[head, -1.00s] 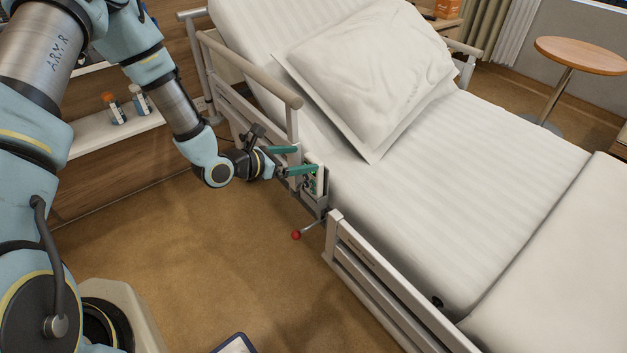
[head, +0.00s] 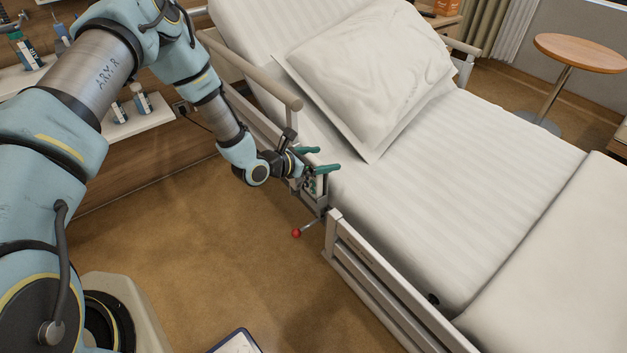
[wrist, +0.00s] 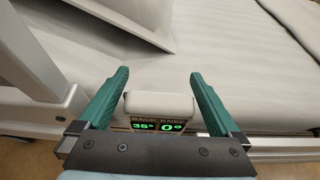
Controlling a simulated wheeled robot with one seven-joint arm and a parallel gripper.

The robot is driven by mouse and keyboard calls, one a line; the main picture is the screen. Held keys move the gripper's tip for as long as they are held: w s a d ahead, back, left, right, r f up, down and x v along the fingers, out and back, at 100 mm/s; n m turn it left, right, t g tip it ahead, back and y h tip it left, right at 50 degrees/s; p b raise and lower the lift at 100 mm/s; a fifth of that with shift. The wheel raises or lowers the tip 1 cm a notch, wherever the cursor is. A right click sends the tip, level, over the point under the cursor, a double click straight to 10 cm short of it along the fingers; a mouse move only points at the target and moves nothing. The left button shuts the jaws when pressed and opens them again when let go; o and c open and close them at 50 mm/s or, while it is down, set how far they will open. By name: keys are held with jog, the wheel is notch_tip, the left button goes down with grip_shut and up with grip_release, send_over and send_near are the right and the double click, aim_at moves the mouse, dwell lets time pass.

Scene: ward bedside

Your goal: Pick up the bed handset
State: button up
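The bed handset (wrist: 160,103) is a pale, rounded box with a dark face and green "35°" and "0°" readouts. It sits upright at the bed's side, in the gap between the two side rails. In the head view it is small and partly hidden behind my gripper (head: 324,159). In the wrist view, my gripper (wrist: 159,73) is open, with one green finger on each side of the handset and visible gaps between. The fingertips reach past its top edge over the mattress. The lower part of the handset is hidden by my gripper's body.
The head-side rail (head: 262,80) stands close beside my arm, and the foot-side rail (head: 375,265) is nearer the front. A red-knobbed lever (head: 297,232) sticks out below. A pillow (head: 365,70) lies on the bed.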

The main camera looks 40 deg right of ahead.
grip_shut()
dwell(0.6)
